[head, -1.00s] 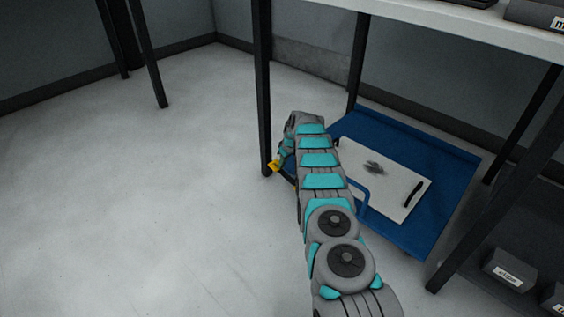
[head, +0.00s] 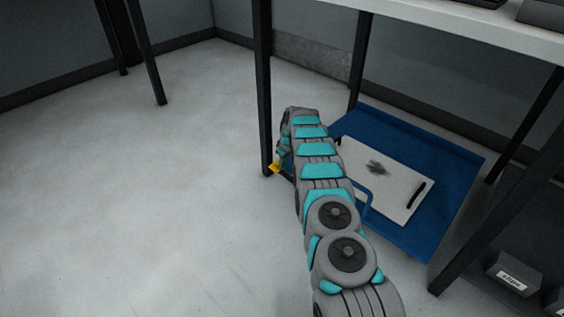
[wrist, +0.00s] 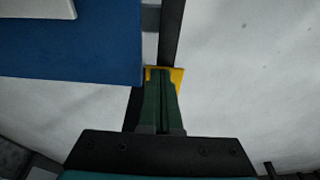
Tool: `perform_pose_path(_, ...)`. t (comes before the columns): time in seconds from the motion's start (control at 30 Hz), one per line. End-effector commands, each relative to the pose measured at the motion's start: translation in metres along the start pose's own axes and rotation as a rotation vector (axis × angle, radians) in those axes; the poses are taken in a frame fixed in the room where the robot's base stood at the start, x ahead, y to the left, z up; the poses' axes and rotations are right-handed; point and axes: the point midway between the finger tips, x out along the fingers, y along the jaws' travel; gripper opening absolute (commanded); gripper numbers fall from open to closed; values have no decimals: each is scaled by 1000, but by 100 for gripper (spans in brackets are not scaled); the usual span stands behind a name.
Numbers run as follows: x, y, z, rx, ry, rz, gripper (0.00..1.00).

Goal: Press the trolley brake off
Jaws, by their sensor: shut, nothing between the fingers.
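The trolley (head: 440,190) is a blue flat platform low under the table, with a blue handle bar (head: 364,194) at its near left side. The brake looks to be the small yellow pedal (head: 274,168) at the trolley's left, beside a table leg. In the wrist view the yellow pedal (wrist: 178,74) shows just beyond my fingertips, partly hidden by them. My gripper (wrist: 160,72) is shut and empty, its dark green fingers together over the pedal's near side. I cannot tell whether they touch it. In the head view my arm hides most of the gripper.
A white board (head: 385,180) with a dark smudge and handle slot lies on the trolley. The table's dark leg (head: 263,90) stands right by the pedal. A labelled box (head: 512,272) sits at the lower right. The floor to the left is clear.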

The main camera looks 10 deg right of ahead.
Motion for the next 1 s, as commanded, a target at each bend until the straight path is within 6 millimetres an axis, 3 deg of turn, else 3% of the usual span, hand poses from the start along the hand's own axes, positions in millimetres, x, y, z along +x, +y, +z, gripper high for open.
perform_pose_path(1.0,21,-4,-2,1,1,1,0)
